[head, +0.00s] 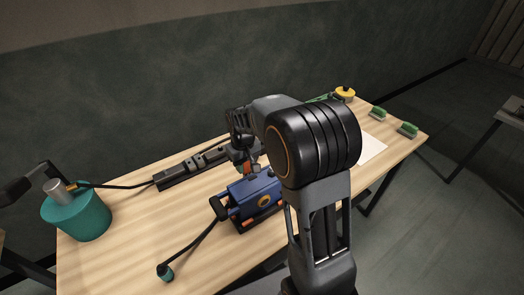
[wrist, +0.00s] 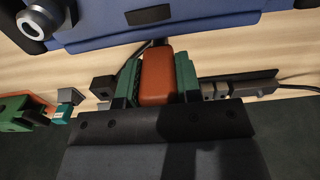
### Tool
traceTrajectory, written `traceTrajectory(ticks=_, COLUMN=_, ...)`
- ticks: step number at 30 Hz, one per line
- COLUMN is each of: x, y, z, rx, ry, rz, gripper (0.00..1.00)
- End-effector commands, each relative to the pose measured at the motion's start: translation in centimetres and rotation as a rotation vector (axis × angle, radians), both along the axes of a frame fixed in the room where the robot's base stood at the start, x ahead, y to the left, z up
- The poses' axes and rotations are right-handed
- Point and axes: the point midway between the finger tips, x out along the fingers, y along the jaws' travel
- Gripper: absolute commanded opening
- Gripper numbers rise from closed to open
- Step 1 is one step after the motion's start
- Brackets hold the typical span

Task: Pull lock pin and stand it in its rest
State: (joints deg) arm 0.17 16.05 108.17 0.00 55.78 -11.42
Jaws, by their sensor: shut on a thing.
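My gripper (head: 245,165) is just above the back edge of a blue housing (head: 256,196) on the wooden bench. In the wrist view my gripper (wrist: 158,78) has its green fingers closed on both sides of an orange-brown block (wrist: 157,76), which looks like the lock pin's grip. A bit of orange also shows below the fingers in the head view. The pin's shaft is hidden, so I cannot tell whether it is in the housing or clear of it. The blue housing (wrist: 190,22) fills the top of the wrist view. I cannot identify the pin's rest for sure.
A black rail with grey blocks (head: 190,167) lies behind the housing. A teal pot (head: 77,216) stands at the left, and a dark handle with a teal end (head: 166,271) reaches forward. Green brushes (head: 378,113), a white sheet (head: 371,149) and a yellow item (head: 345,92) are at the right.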

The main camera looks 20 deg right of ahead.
Motion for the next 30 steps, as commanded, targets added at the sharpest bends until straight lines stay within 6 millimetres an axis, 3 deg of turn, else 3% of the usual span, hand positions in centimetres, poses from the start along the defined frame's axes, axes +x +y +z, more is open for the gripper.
traceTrajectory(ticks=3, x=0.0, y=0.0, z=0.01, rx=0.0, ry=0.0, rz=0.0, gripper=0.0)
traceTrajectory(ticks=4, x=0.02, y=0.0, z=0.04, rx=0.0, ry=-0.001, rz=0.0, gripper=0.31)
traceTrajectory(ticks=13, x=0.02, y=0.0, z=0.04, rx=0.0, ry=-0.001, rz=0.0, gripper=0.03)
traceTrajectory(ticks=30, x=0.02, y=0.0, z=0.62, rx=0.0, ry=-0.001, rz=0.0, gripper=0.03)
